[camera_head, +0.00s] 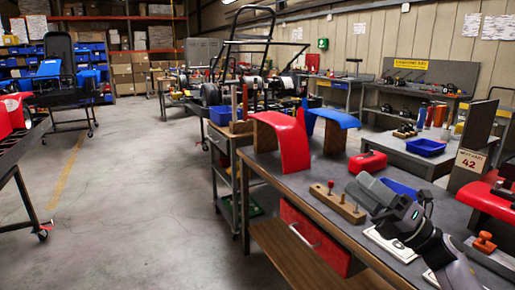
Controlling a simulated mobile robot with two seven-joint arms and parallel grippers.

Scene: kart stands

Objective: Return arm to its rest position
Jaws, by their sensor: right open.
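My right arm comes in from the lower right corner, dark grey and black, and lies over the near workbench (316,192). Its gripper (368,192) points away to the upper left, above the bench top. It is open, and I see nothing held between its fingers. A blue tray (399,188) is partly hidden behind the gripper. My left gripper is not in view.
A red curved panel (283,140) and a blue one (334,118) stand on the bench. A red case (368,162) lies behind the gripper. Open floor (130,200) lies left.

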